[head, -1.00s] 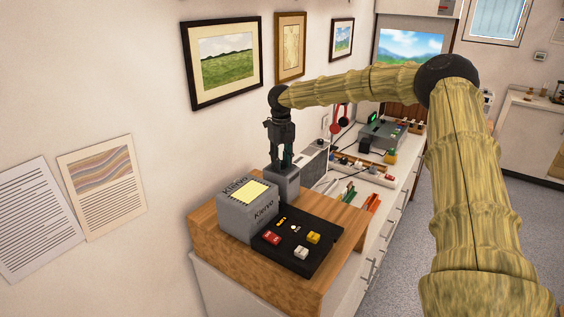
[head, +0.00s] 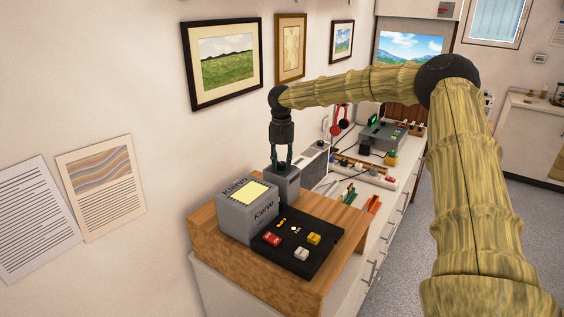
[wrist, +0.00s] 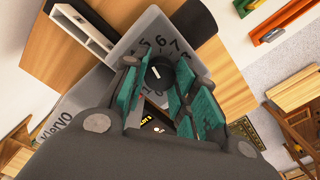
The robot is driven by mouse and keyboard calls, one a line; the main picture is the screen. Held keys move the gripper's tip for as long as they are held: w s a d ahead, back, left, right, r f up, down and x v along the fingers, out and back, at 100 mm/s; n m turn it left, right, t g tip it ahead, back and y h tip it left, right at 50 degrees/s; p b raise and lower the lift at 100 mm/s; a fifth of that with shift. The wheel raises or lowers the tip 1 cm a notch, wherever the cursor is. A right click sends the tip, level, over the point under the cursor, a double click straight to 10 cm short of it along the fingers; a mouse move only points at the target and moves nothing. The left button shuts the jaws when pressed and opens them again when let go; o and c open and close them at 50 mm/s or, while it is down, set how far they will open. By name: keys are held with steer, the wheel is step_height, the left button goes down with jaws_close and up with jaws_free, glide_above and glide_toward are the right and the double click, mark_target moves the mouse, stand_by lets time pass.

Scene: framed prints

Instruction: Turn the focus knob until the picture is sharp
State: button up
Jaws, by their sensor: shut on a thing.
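The black focus knob (wrist: 157,74) sits on top of a grey box with a numbered dial face (wrist: 128,48); the box also shows in the head view (head: 285,187). A white mark shows on the knob, and the digits 5, 6 and 7 are readable. My gripper (head: 282,166) points down over the box, its teal-padded fingers (wrist: 160,90) shut on the knob from both sides. The picture (head: 410,52) on the back wall shows blue sky, white clouds and hills; its outlines look fairly crisp, but it is small at this distance.
A grey "Kiervo" box (head: 247,214) with a bright top stands next to the dial box. A black panel (head: 318,258) with coloured buttons lies in front, on the wooden top (head: 208,237). A grey device (head: 382,136) and trays stand farther back. Framed prints hang close by.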

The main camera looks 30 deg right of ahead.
mark_target(282, 163)
steer(key=shift+w+d+r, duration=0.1)
steer(key=shift+w+r, duration=0.05)
steer(key=shift+r, duration=0.05)
steer(key=o, duration=0.8)
steer(key=shift+c, duration=0.2)
steer(key=shift+o, duration=1.4)
steer(key=shift+f, duration=0.2)
steer(key=shift+r, duration=0.1)
step_height(282, 163, up, 12)
